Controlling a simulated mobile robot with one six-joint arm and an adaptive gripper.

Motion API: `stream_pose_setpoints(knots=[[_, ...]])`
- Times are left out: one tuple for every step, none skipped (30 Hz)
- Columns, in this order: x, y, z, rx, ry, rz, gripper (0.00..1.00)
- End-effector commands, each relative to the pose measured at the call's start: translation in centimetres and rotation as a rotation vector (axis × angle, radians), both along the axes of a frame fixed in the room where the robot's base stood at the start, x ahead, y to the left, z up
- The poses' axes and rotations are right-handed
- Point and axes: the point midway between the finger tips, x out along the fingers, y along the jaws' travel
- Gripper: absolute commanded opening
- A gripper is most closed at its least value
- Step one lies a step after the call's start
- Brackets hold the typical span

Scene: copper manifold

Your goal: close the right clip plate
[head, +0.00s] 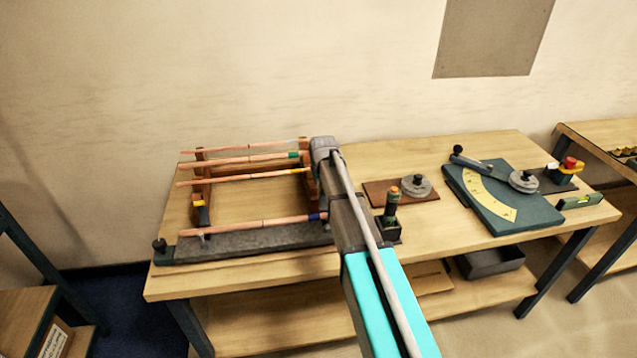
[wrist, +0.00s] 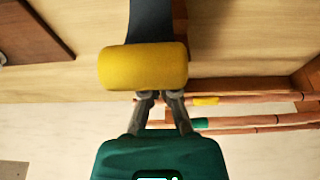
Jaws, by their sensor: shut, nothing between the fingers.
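The right clip plate (wrist: 148,18) shows in the wrist view as a dark strip with a thick yellow grip (wrist: 143,66) across its end. My gripper (wrist: 160,95) has its fingers together with nothing between them. Its tips are right at the yellow grip's edge; I cannot tell whether they touch it. In the head view my arm hides the right clip plate and my fingertips. The copper tubes (head: 245,177) lie across the wooden rack, with coloured bands near their right ends. The left clip plate's yellow grip (head: 200,202) shows at the left rack side.
The rack's dark base (head: 255,237) runs along the bench's front left. Right of my arm stand a green-bodied tool in a block (head: 391,206), a brown board (head: 376,194) with a grey disc, and a green plate with a yellow scale (head: 491,197). The wall is close behind.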

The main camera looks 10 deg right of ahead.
Motion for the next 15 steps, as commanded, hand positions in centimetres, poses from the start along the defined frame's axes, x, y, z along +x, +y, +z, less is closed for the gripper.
stream_pose_setpoints(knots=[[-1.0,0.0,0.1,0.000,0.000,0.000,0.00],[-1.3,0.0,0.2,0.000,0.000,0.000,0.00],[-1.6,0.0,0.2,0.000,0.000,0.000,0.00],[-1.9,0.0,0.2,0.000,0.000,0.000,0.00],[-2.0,0.0,0.2,0.000,0.000,0.000,0.00],[-2.2,0.0,0.2,0.000,0.000,0.000,0.00],[-2.4,0.0,0.2,0.000,0.000,0.000,0.00],[-2.4,0.0,0.2,0.000,0.000,0.000,0.00],[-2.5,0.0,0.2,0.000,0.000,-0.001,0.00],[-2.6,-0.1,0.2,0.000,0.000,-0.001,0.00],[-2.6,-0.1,0.2,0.000,0.000,-0.001,0.00],[-2.6,-0.1,0.2,0.000,0.000,-0.001,0.00],[-2.6,-0.1,0.2,0.000,0.000,-0.001,0.00],[-2.6,-0.1,0.2,0.000,0.000,-0.001,0.00],[-2.6,-0.1,0.2,0.000,0.000,-0.001,0.00]])
